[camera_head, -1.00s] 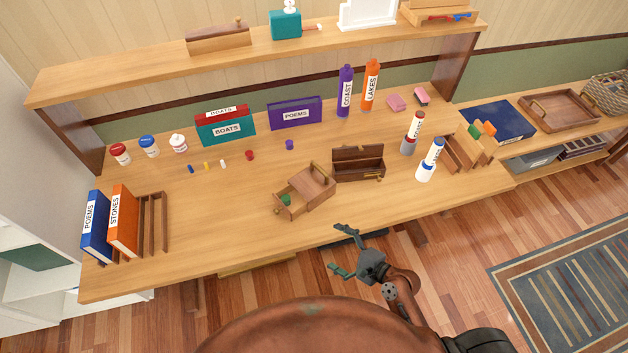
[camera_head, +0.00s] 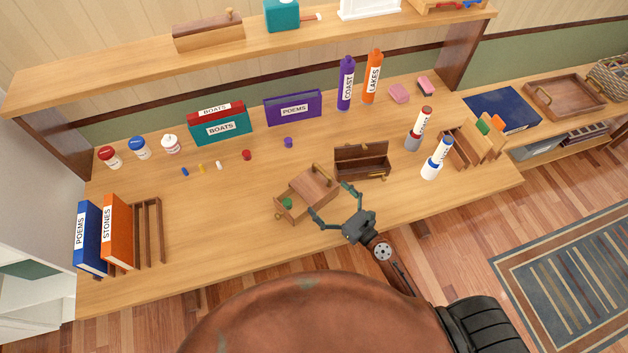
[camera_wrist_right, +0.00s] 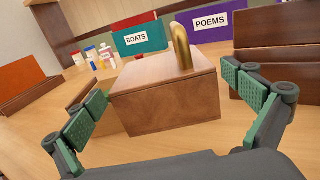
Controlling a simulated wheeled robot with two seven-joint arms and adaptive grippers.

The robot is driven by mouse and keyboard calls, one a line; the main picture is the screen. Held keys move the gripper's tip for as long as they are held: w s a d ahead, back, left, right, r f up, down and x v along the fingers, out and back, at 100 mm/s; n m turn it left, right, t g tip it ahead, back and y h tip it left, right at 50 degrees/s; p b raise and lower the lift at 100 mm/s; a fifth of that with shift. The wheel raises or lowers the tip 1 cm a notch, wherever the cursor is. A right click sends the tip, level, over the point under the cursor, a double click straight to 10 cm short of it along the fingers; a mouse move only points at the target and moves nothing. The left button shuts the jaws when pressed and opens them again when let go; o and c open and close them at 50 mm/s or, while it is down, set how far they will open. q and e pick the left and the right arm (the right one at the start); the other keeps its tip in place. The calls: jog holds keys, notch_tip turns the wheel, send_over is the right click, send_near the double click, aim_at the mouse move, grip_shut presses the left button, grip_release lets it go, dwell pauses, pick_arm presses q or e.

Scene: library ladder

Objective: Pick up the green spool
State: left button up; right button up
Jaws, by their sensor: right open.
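The green spool (camera_head: 287,203) sits in the pulled-out drawer (camera_head: 293,213) of a small wooden box (camera_head: 314,184) with a brass handle on top. My right gripper (camera_head: 329,199) is open and empty, at the front right of the box. Its fingertips are spread toward the box, one near the drawer side and one near the right side. In the right wrist view the box (camera_wrist_right: 165,100) stands between the open fingers, and the spool is not visible there. My left gripper is not in view.
An open brown case (camera_head: 362,164) stands just right of the box. A red spool (camera_head: 247,155) and a purple spool (camera_head: 288,142) lie behind the box. The desk left of the box is clear up to the books (camera_head: 117,232).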

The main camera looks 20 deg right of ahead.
aim_at(314, 184)
jog(key=shift+w+a+r, duration=0.15)
jog(key=shift+w+a, duration=0.1)
jog(key=shift+w, duration=0.2)
jog(key=shift+x, duration=0.75)
jog(key=p+x, duration=0.1)
jog(key=x, duration=0.2)
jog(key=shift+w+a, duration=0.1)
jog(key=shift+w, duration=0.15)
jog(key=shift+w+a, duration=0.1)
jog(key=shift+w, duration=0.1)
jog(key=c, duration=1)
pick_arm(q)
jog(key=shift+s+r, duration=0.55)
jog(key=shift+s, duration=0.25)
pick_arm(e)
jog(key=shift+c, duration=1.3)
